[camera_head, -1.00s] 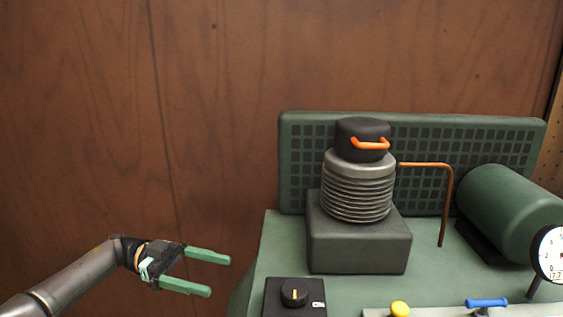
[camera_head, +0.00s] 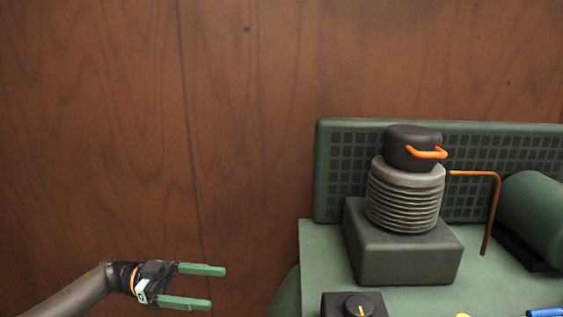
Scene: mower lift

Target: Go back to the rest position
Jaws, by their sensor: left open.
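My left gripper (camera_head: 218,287) is at the lower left of the head view. Its two green fingers point right and stand apart, with nothing between them. It is in front of the brown wooden wall and clear of the green machine (camera_head: 320,268) to its right. A gap lies between its fingertips and the machine's left edge. My right gripper does not show.
On the machine stand a ribbed grey cylinder (camera_head: 404,200) with a black cap and orange handle (camera_head: 427,153), a copper pipe (camera_head: 489,215), a green tank (camera_head: 540,215) and a black knob box (camera_head: 338,305). The space before the wall (camera_head: 110,130) is free.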

